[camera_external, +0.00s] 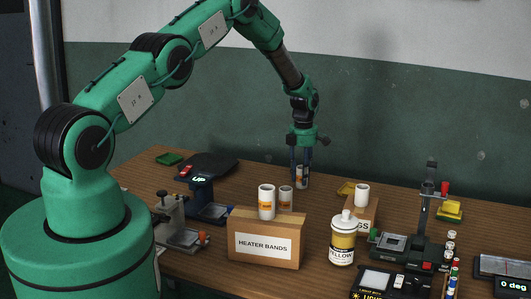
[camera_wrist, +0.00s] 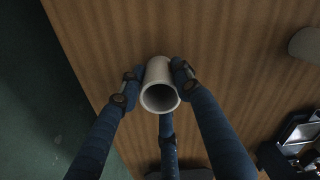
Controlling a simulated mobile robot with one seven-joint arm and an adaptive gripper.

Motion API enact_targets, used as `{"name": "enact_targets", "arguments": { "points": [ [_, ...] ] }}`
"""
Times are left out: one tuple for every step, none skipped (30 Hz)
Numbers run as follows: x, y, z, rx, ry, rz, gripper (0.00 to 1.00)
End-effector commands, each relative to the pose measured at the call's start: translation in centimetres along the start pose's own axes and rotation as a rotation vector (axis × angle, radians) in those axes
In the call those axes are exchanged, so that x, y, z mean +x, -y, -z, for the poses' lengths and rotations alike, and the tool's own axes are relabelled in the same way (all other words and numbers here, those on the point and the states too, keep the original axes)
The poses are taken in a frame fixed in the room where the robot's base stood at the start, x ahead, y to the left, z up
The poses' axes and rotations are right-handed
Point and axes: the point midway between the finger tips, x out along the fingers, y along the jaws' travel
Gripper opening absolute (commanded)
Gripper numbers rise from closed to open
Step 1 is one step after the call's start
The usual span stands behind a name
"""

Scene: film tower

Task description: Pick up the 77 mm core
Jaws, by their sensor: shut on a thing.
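My gripper (camera_external: 302,180) points straight down over the back part of the wooden table, and its blue fingers are closed around a white hollow core (camera_external: 303,172). In the wrist view the core (camera_wrist: 160,97) stands between the fingers of the gripper (camera_wrist: 158,85), its open end facing the camera. I cannot tell whether its bottom touches the table. Another white core (camera_external: 362,195) stands further right. No size marking is readable on any core.
The heater bands box (camera_external: 265,246) is in front of the gripper. A yellow-labelled bottle (camera_external: 342,240), a black stand device (camera_external: 408,248) and small vials (camera_external: 451,245) crowd the right. A scale-like device (camera_external: 203,196) is at left.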

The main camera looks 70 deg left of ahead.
Motion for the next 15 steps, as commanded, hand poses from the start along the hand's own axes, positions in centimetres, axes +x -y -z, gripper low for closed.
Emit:
{"name": "enact_targets", "arguments": {
  "points": [
    [-0.01,0.0,-0.01,0.0,0.0,0.0,0.07],
    [-0.01,0.0,-0.01,0.0,0.0,0.0,0.07],
    [-0.01,0.0,-0.01,0.0,0.0,0.0,0.07],
    [-0.01,-0.01,0.0,0.0,0.0,0.0,0.07],
    [-0.01,-0.01,0.0,0.0,0.0,0.0,0.07],
    [-0.04,-0.01,-0.01,0.0,0.0,0.0,0.07],
    [-0.06,-0.01,-0.01,0.0,0.0,0.0,0.07],
    [-0.1,-0.01,-0.01,0.0,0.0,0.0,0.07],
    [-0.17,-0.02,-0.01,0.0,0.0,0.0,0.07],
    [-0.24,-0.02,-0.02,0.0,0.0,0.0,0.07],
    [-0.33,-0.02,-0.02,0.0,0.0,0.0,0.07],
    [-0.47,-0.02,-0.02,0.0,0.0,0.0,0.07],
    [-0.6,-0.03,-0.02,0.0,0.001,-0.001,0.07],
    [-0.75,-0.03,-0.03,0.0,0.001,-0.001,0.07],
    [-1.0,-0.03,-0.04,0.0,0.001,-0.001,0.07]
  ]
}}
